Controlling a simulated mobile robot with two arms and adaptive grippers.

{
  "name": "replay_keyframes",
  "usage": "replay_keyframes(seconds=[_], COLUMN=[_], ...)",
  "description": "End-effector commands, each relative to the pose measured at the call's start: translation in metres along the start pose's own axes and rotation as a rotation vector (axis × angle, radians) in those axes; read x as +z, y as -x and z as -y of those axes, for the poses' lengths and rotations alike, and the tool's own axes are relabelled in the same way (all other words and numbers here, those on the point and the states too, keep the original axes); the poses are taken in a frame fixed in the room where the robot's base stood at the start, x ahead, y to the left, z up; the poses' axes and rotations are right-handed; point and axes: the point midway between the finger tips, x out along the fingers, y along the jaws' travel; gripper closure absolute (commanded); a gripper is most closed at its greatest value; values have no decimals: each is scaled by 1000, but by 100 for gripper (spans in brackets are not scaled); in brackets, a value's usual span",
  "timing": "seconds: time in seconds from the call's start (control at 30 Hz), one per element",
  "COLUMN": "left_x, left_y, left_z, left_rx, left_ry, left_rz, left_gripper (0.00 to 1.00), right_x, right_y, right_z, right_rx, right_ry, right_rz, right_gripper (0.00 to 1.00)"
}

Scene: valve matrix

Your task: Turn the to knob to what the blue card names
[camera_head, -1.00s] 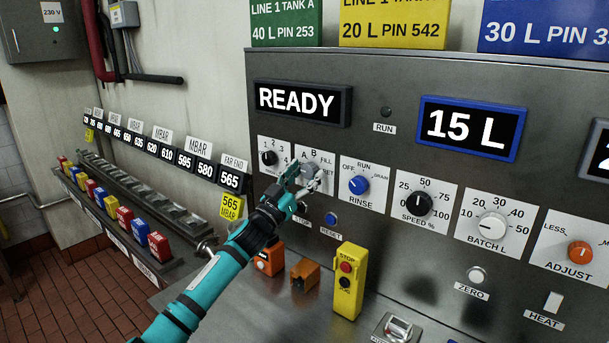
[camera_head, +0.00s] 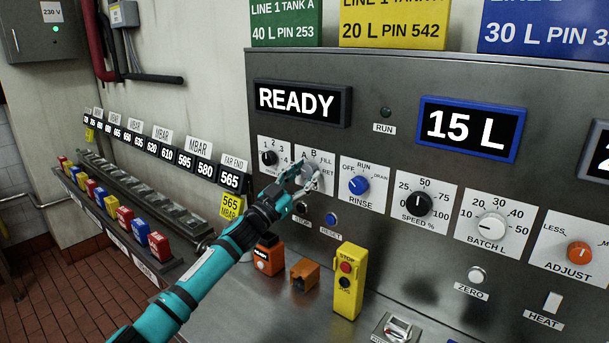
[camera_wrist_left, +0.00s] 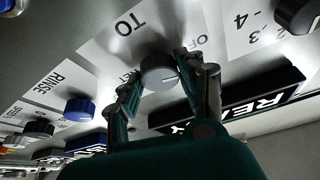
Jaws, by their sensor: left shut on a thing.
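The grey TO knob (camera_wrist_left: 160,72) sits on a white plate marked "TO" in the left wrist view, with a light pointer line on its face. My left gripper (camera_wrist_left: 158,80) has one finger on each side of the knob and is shut on it. In the head view my left gripper (camera_head: 306,180) covers much of the knob and part of its plate, where "B", "FILL" and a partly hidden "RET" show. The blue card (camera_head: 545,30) at the top right reads "30 L PIN 3"; its upper line and right end are cut off. My right gripper is not in view.
The numbered knob (camera_head: 268,158) is close on the left and the blue RINSE knob (camera_head: 358,185) close on the right. Small buttons lie below. A yellow stop box (camera_head: 348,280) and orange boxes stand on the ledge beneath. The display (camera_head: 300,103) reads READY.

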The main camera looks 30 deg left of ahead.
Motion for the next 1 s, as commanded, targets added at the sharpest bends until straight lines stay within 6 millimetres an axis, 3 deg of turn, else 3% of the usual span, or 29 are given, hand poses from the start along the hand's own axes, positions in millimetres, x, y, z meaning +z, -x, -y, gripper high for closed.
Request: replay_keyframes(seconds=[1.0], left_x=[-5], left_y=[-2], left_z=[5], left_rx=[370], left_ry=[-890], left_rz=[0], left_gripper=[93], right_x=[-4], right_y=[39], right_z=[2], right_rx=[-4], right_ry=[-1], right_rz=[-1], right_gripper=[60])
